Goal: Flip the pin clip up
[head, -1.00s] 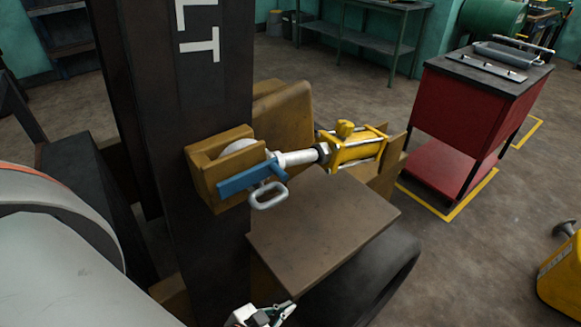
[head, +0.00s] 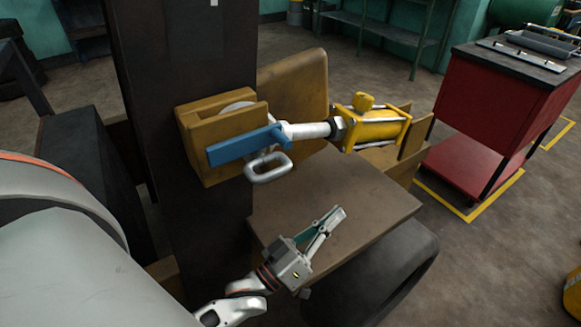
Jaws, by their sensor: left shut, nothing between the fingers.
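A blue flat bar (head: 245,146), which looks like the pin clip, lies across the front of a tan bracket (head: 194,128) on the dark mast. It slopes slightly down to the left. A grey loop handle (head: 270,175) hangs just below it. A silver rod (head: 308,130) runs from the bracket to a yellow cylinder (head: 378,128) on the right. My left gripper (head: 338,213) is shut and empty over the brown plate, below and right of the loop, apart from both. Its fingers point up and right. My right gripper is out of view.
The brown plate (head: 370,195) juts out below the cylinder, above a dark tyre (head: 385,280). The dark mast (head: 190,50) stands left of centre. A red cart (head: 480,110) stands at the right. Open floor lies between the cart and the forklift.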

